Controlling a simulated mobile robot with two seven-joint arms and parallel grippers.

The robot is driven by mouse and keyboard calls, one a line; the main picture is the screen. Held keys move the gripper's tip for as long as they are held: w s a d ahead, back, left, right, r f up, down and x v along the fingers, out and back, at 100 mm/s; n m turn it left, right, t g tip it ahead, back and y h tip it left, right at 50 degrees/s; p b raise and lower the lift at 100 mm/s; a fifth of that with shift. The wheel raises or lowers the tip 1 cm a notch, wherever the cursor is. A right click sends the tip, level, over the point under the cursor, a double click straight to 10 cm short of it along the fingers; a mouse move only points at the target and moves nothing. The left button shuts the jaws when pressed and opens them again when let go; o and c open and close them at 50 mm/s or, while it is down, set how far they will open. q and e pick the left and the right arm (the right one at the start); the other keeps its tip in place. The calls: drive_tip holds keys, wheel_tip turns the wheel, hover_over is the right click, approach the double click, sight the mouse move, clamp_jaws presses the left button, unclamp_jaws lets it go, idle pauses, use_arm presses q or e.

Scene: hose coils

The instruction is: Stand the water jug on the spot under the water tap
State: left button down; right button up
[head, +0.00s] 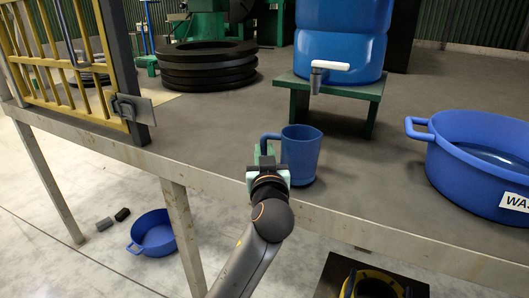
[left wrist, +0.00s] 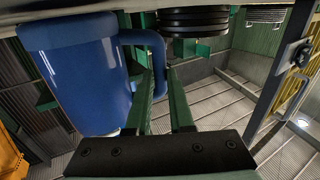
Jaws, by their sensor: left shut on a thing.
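The blue water jug (head: 303,154) is upright at the front edge of the grey table, its handle to the left. I cannot tell whether its base touches the table. My left gripper (head: 267,160) is shut on the jug's handle (head: 268,138). In the left wrist view the jug (left wrist: 75,75) fills the left side, and its handle (left wrist: 150,42) runs to the green fingers (left wrist: 160,85). The water tap (head: 317,78) has a white lever and sticks out from a blue water barrel (head: 342,40), behind and right of the jug. My right gripper is not in view.
The barrel stands on a green stand (head: 360,89). A large blue tub (head: 440,165) stands at the right. Bare tabletop lies between jug and stand. A blue basin (head: 153,232) lies on the floor.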

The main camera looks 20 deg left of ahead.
use_arm(q)
drive_tip(key=shift+f+b, duration=0.45)
drive_tip(key=shift+f, duration=0.1)
idle(0.4)
drive_tip(key=c, duration=0.7)
unclamp_jaws()
